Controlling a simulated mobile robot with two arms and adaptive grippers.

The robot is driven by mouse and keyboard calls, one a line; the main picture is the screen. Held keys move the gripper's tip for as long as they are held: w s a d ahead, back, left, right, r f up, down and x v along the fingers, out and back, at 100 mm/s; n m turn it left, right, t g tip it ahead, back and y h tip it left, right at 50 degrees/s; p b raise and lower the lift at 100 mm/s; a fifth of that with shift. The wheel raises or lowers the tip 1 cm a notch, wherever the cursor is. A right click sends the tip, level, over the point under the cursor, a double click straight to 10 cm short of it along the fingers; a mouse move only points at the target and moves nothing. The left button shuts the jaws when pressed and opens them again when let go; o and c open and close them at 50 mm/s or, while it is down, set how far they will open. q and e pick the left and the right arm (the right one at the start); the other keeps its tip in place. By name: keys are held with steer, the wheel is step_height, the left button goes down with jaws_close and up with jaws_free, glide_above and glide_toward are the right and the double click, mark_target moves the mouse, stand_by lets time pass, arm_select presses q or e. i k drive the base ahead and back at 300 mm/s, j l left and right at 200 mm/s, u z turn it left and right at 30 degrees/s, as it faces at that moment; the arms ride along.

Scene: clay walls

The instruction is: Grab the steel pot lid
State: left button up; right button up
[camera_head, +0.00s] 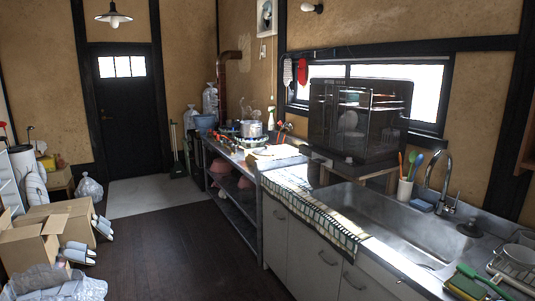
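A silvery pot (251,129) stands on the far part of the steel counter, near the stove. Its top is small in the picture, and I cannot tell clearly whether a lid sits on it. A dark, round, knobbed item (470,229), which may be a lid, lies on the counter at the right of the sink; I cannot tell its material. Neither of my grippers is in view.
The sink (385,220) is at the right, with a faucet (443,185), a utensil cup (405,191) and a dark dish cabinet (355,120) behind it. A checkered cloth (318,217) hangs over the counter edge. Open cardboard boxes (30,245) stand left; the dark floor (180,250) between is clear.

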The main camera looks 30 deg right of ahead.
mark_target(265, 150)
steer(key=z, duration=0.6)
steer(key=i+z, duration=0.45)
steer(key=i+j+z, duration=0.2)
steer(key=z, duration=0.25)
steer(key=i+j+z, duration=0.45)
steer(key=k+l, duration=0.05)
steer(key=l, duration=0.05)
